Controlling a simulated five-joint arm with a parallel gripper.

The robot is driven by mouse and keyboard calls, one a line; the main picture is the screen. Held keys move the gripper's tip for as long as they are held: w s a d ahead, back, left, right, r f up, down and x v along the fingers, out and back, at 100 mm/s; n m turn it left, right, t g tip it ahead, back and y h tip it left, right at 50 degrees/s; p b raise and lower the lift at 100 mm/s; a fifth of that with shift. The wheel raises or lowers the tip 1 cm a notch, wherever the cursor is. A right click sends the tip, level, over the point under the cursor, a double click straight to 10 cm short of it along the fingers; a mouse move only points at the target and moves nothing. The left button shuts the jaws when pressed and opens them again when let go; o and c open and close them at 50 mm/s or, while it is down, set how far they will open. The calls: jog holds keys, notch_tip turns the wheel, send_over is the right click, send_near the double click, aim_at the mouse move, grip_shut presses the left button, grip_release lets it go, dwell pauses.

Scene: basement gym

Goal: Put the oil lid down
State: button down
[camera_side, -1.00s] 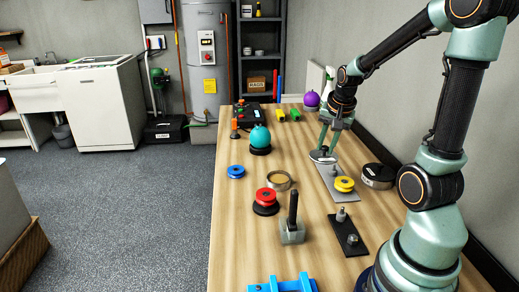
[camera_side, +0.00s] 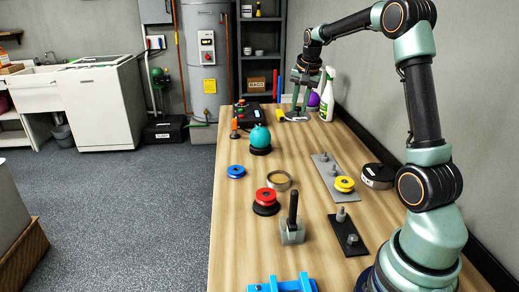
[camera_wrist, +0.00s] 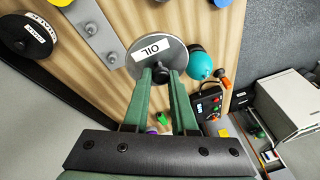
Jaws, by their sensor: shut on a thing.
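The oil lid is a round grey disc with a dark knob and a white label reading OIL. It is in my gripper (camera_wrist: 166,78) in the wrist view, where the lid (camera_wrist: 146,68) sits beyond the fingertips. In the side view my gripper (camera_side: 297,107) is at the far end of the table, shut on the lid's knob. The lid (camera_side: 296,117) looks level there, by the yellow cylinder. I cannot tell whether its underside touches the table or hangs just above it.
A spray bottle (camera_side: 327,98) and a purple ball (camera_side: 314,99) are close right of my gripper. A control box (camera_side: 249,116) and teal ball (camera_side: 260,138) stand to the left. A yellow cylinder (camera_side: 280,115) lies beside the lid. A grey pegged plate (camera_side: 325,168) lies nearer; bare wood is between.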

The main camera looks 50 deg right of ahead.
jog(key=w+d+f, duration=0.2)
jog(key=w, duration=0.4)
notch_tip(320, 180, down, 20)
jog(key=shift+d+r, duration=0.1)
jog(key=shift+r, duration=0.15)
jog(key=shift+f, duration=0.2)
jog(key=c, duration=0.7)
grip_release()
